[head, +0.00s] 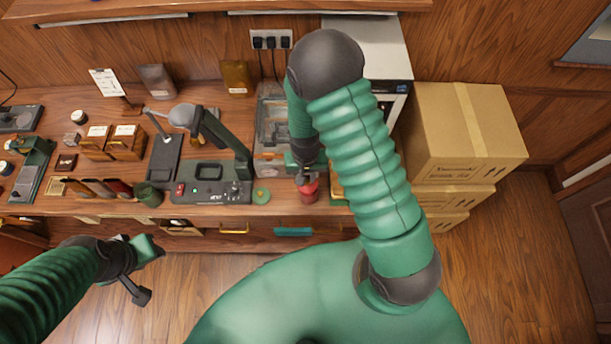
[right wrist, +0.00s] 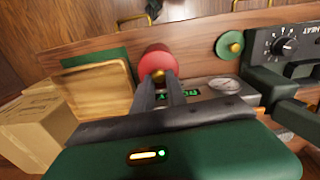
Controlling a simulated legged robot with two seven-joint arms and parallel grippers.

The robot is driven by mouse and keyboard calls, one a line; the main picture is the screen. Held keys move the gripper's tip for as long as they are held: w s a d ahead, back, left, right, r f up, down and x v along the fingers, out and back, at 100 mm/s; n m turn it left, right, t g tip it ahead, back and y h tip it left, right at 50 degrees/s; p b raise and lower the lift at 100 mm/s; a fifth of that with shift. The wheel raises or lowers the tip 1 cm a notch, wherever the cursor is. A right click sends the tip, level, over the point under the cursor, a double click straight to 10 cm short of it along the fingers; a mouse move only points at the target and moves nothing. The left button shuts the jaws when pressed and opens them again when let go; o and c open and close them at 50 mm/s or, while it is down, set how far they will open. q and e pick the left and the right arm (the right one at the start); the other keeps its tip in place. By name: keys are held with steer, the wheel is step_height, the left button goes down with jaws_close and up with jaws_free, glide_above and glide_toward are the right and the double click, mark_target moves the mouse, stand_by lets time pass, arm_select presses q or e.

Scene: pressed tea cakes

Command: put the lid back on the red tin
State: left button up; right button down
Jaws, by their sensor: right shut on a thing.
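The red tin (head: 308,194) stands near the front edge of the counter, directly under my right gripper (head: 307,177). In the right wrist view the red lid (right wrist: 158,58) shows as a round top with a small gold knob (right wrist: 158,75). My right gripper, also in that view (right wrist: 160,80), is shut on the knob. The lid is at the tin, but I cannot tell whether it sits flush on the rim. My left gripper (head: 145,270) is empty and open, in front of the counter at the lower left.
A green lid with a yellow knob (head: 261,196) lies left of the tin. A dark device with a dial (head: 210,186) is farther left. A wooden tray (right wrist: 100,90) is beside the tin. Cardboard boxes (head: 465,125) stand at the right. A green cup (head: 149,194) stands left.

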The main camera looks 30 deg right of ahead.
steer(key=shift+d, duration=0.25)
steer(key=shift+a, duration=0.1)
stand_by(0.5)
steer(key=c, duration=1.3)
jaws_free()
steer(key=shift+o, duration=0.2)
steer(key=o, duration=0.5)
step_height(320, 180, up, 7)
steer(key=p, duration=0.6)
